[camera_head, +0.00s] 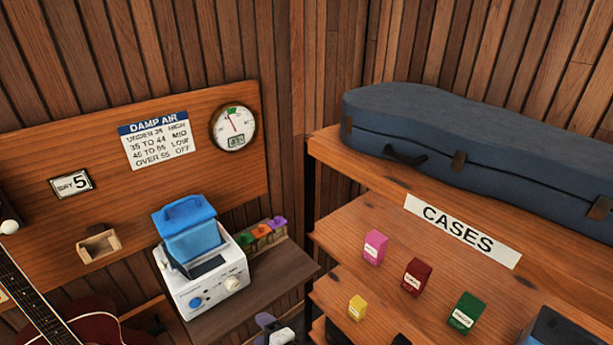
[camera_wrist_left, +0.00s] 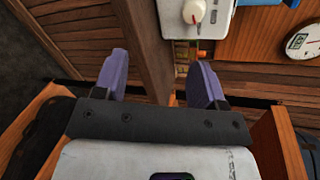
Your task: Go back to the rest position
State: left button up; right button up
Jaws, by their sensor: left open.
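My left gripper (camera_head: 273,328) shows at the bottom edge of the head view, below the small dark shelf with the white machine. In the left wrist view its two purple fingers (camera_wrist_left: 160,78) stand apart with nothing between them. A brown wooden edge lies beyond the fingers. My right gripper is in neither view.
The white machine (camera_head: 205,289) with a blue tank (camera_head: 186,231) stands on a dark shelf (camera_head: 265,284). To the right, the wooden case rack (camera_head: 338,255) holds small coloured boxes and a blue instrument case (camera_head: 480,150). A red ukulele (camera_head: 92,322) is at lower left.

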pick_arm(q)
notch_tip(320, 180, up, 6)
jog(key=d+n+g+h, duration=0.1)
jog(key=n+g+h, duration=0.1)
jog(key=n+h, duration=0.4)
jog(key=s+a+r+n+h, duration=0.2)
jog(key=s+r+n+h, duration=0.15)
jog(key=s, duration=0.55)
jog(key=s+a+f+n+g, duration=0.1)
jog(key=s+a+f+g, duration=0.2)
jog(key=s, duration=0.6)
jog(key=s+a+f+g, duration=0.1)
jog(key=s+a+f, duration=0.3)
jog(key=s, duration=0.6)
jog(key=s+a+f+n+g, duration=0.1)
jog(key=s+a+f+g, duration=0.15)
jog(key=s+f, duration=0.5)
notch_tip(320, 180, up, 28)
jog(key=s+t+p, duration=0.1)
jog(key=p, duration=2.4)
jog(key=shift+f+h+p, duration=0.15)
jog(key=shift+h+p, duration=0.25)
jog(key=shift+h, duration=0.05)
